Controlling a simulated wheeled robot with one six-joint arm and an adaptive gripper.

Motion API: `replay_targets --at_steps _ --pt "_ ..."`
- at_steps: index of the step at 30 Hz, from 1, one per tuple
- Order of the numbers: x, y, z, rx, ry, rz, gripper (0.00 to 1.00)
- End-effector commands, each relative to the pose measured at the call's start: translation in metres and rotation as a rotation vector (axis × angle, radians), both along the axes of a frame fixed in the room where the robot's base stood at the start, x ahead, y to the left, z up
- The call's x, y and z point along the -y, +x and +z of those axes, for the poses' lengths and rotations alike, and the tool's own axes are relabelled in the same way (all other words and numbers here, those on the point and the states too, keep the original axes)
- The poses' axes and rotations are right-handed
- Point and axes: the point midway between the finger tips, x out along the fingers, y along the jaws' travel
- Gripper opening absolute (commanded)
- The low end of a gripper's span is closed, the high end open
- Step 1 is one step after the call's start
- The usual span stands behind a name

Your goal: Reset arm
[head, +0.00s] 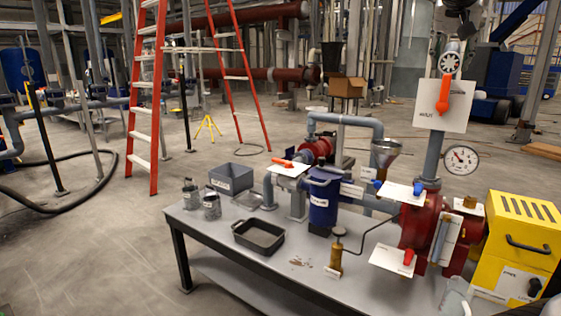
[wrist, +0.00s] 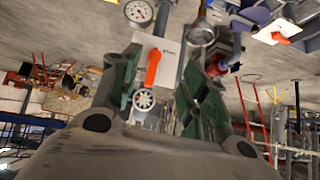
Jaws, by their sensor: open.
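My gripper (wrist: 156,78) shows in the wrist view with its two dark green and grey fingers spread apart. Nothing is held between them. The view is upside down. Beyond the fingers are a white plate with an orange lever (wrist: 153,68) and a spoked handwheel (wrist: 144,101); I cannot tell how far off they are. In the head view the orange lever (head: 443,96) stands upright on its plate, with the handwheel (head: 449,63) above it. A dark and grey part at the top edge there may be my arm's end, mostly cut off.
The grey bench (head: 205,225) carries a blue filter housing (head: 323,205), a black tray (head: 259,236), a grey bin (head: 231,178) and red-lever valves. A pressure gauge (head: 462,158) stands right of the pipe. A yellow box (head: 520,235) is at right. Floor at left is open before the ladder (head: 150,100).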

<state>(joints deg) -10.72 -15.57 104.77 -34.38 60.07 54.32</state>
Motion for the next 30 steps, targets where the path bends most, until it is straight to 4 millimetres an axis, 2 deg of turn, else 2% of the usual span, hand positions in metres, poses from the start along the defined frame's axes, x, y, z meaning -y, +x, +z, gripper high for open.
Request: replay_targets --at_steps 7,9,13,17,23,26,30 --pt "-0.002 0.001 -0.002 -0.044 -0.056 0.087 0.45" --pt "-0.004 0.000 -0.009 -0.070 -0.069 0.122 0.45" --pt "-0.010 -0.004 -0.034 -0.142 -0.088 0.204 0.45" --pt "-0.017 -0.017 -0.067 -0.228 -0.098 0.304 0.45" --pt "-0.024 -0.067 -0.132 -0.361 -0.079 0.476 0.45" --pt "-0.026 -0.107 -0.172 -0.420 -0.047 0.564 0.45" --pt "-0.030 -0.182 -0.234 -0.466 0.034 0.654 0.45"
